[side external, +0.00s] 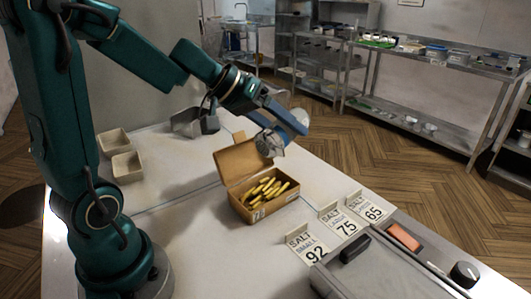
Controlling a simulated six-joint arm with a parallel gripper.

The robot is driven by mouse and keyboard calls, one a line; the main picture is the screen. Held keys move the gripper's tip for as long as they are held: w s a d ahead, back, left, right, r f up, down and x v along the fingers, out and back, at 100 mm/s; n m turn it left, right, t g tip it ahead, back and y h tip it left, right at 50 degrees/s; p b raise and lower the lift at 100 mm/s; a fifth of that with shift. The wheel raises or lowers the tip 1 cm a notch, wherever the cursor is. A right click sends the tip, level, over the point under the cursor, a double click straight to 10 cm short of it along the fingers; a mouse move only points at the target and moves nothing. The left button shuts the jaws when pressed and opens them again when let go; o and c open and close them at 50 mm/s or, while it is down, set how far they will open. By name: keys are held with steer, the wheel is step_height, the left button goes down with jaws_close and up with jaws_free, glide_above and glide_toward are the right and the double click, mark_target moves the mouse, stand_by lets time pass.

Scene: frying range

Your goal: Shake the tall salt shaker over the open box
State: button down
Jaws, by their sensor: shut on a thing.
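The open brown box (243,207) stands on the worktop with its lid raised at the back. Several golden fries lie inside it. My gripper (282,122) is above the back right of the box, shut on the salt shaker (269,146). The shaker's pale, shiny lower end shows below the fingers, close to the raised lid in the picture; I cannot tell if they touch. The fingers hide its middle, so its exact tilt is unclear. No falling salt can be made out.
Salt cards marked 92 (307,246), 75 (341,222) and 65 (371,208) stand right of the box, by a grey unit (375,270) with a knob. A metal scoop-like container (195,122) is behind. Two beige trays (126,167) sit left.

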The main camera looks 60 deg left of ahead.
mark_target(267, 133)
steer(key=n, duration=0.1)
steer(key=s+d+n+g, duration=0.1)
steer(key=n, duration=0.1)
steer(key=s+n+g+h, duration=0.1)
steer(key=shift+d+f+n, duration=0.2)
steer(key=shift+f+n, duration=0.05)
steer(key=shift+n, duration=0.05)
steer(key=n, duration=0.1)
steer(key=s+d+n+g+h, duration=0.1)
steer(key=n, duration=0.1)
steer(key=s+n+h, duration=0.1)
steer(key=shift+d+f+n+g, duration=0.25)
steer(key=shift+d+n+g, duration=0.05)
steer(key=shift+g, duration=0.1)
steer(key=s+d+n+h, duration=0.1)
steer(key=n, duration=0.2)
steer(key=s+d+n+h, duration=0.1)
steer(key=n+h, duration=0.1)
steer(key=n, duration=0.1)
steer(key=s+d+f+n+h, duration=0.1)
steer(key=s+n, duration=0.1)
steer(key=n, duration=0.1)
steer(key=shift+n+g, duration=0.3)
steer(key=shift+n, duration=0.1)
steer(key=shift+w, duration=0.1)
